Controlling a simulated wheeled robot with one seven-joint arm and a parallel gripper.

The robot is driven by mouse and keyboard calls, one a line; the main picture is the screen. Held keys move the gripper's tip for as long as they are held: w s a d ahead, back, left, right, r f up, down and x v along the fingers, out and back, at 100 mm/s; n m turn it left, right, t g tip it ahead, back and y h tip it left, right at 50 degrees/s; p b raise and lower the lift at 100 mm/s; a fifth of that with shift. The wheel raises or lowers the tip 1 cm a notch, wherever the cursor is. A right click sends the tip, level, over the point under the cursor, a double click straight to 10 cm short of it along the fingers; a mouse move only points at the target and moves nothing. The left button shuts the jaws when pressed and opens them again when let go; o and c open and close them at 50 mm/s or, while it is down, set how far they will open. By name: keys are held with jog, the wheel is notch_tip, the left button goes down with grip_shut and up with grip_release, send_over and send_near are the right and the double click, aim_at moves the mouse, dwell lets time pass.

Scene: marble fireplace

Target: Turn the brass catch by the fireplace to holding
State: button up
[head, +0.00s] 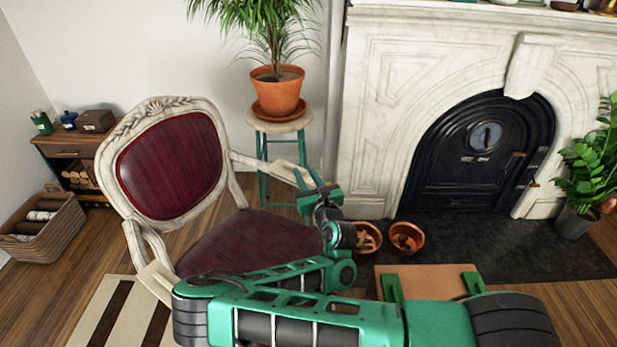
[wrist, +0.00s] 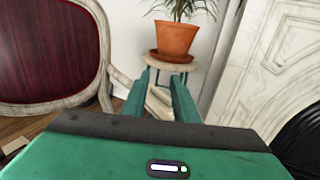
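The black arched fireplace door (head: 450,165) is in the right half of the head view. Small brass-coloured pieces (head: 518,154) show along its right edge, with another lower down near the marble. They are too small to tell which is the catch or how it is turned. My gripper (head: 306,188) is well to the left of the door, by the chair's arm.
A red-cushioned chair (head: 168,165) stands at the left. A potted plant (head: 277,92) sits on a stool (head: 280,126) beyond my gripper. Terracotta pots (head: 407,238) stand on the dark hearth (head: 470,245). A leafy plant (head: 592,165) stands right of the door.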

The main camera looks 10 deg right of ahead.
jog(key=w+d+f+m+g+h, duration=0.15)
jog(key=d+m+g+h, duration=0.35)
jog(key=d+m, duration=0.75)
jog(key=w+d+f+m+g+h, duration=0.1)
jog(key=d+f+m+g+h, duration=0.1)
jog(key=d+m+h, duration=0.8)
notch_tip(320, 180, down, 3)
jog(key=s+a+m+g+y, duration=0.1)
jog(key=a+m+g+y, duration=0.2)
jog(key=m+g+y, duration=0.55)
jog(key=a+r+m+t+y, duration=0.2)
jog(key=a+r+m+y, duration=0.25)
jog(key=a+r, duration=0.3)
jog(key=x, duration=1)
jog(key=shift+s+a+f, duration=0.15)
jog(key=shift+a+f, duration=0.2)
jog(key=shift+f, duration=0.05)
